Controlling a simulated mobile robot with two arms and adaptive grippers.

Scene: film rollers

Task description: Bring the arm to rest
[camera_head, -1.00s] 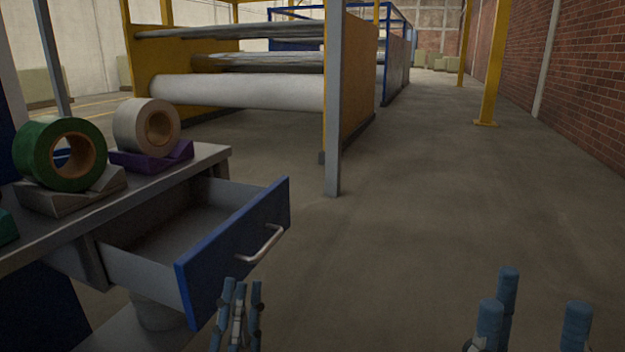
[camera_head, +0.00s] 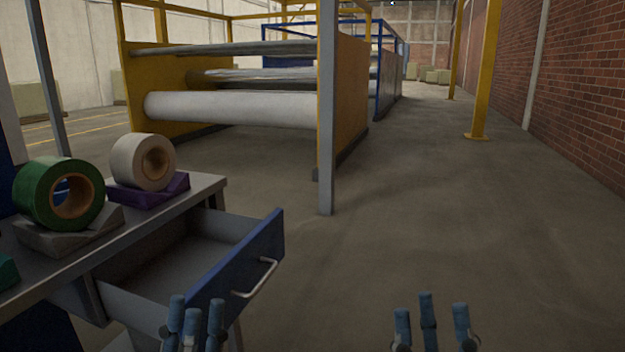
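My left gripper (camera_head: 195,322) shows at the bottom edge, left of centre, with its blue fingertips pointing up. It stands in front of the open drawer's blue front in the picture; I cannot tell whether it touches it. Its fingertips are apart and nothing shows between them. My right gripper (camera_head: 430,322) shows at the bottom, right of centre, over bare floor. Its blue fingers are spread and empty. The lower parts of both grippers are cut off by the picture's edge.
A drawer (camera_head: 262,262) with a metal handle stands open from the workbench (camera_head: 205,185) at left. A green roll (camera_head: 35,195) and a white roll (camera_head: 130,165) rest on holders there. A roller machine (camera_head: 345,120) stands beyond. The floor (camera_head: 480,240) at right is clear.

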